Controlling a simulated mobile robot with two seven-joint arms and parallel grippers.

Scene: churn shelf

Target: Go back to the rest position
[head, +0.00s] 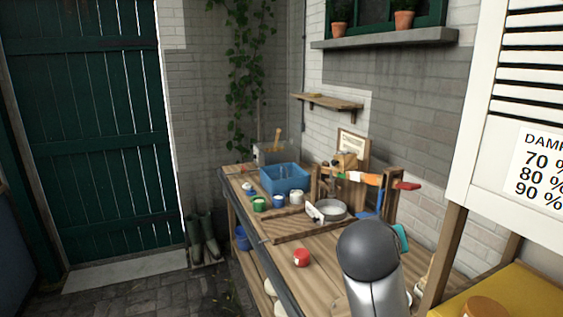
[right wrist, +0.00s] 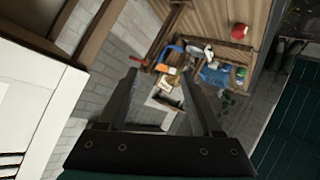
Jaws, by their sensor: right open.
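My right gripper (right wrist: 158,74) shows in the right wrist view with its two fingers apart and nothing seen between them. It is in the air, and the bench with its items shows beyond the fingertips. In the head view, a rounded grey link of my arm rises at the lower right in front of the wooden bench (head: 317,277); the fingers cannot be made out there. My left gripper is in neither view.
On the bench are a red-topped jar (head: 301,258), a blue bin (head: 284,179), a metal pan (head: 331,209) and several small tubs. A white louvred panel (head: 520,130) and a yellow surface (head: 515,295) stand close on the right. Paved floor (head: 130,295) is clear at left.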

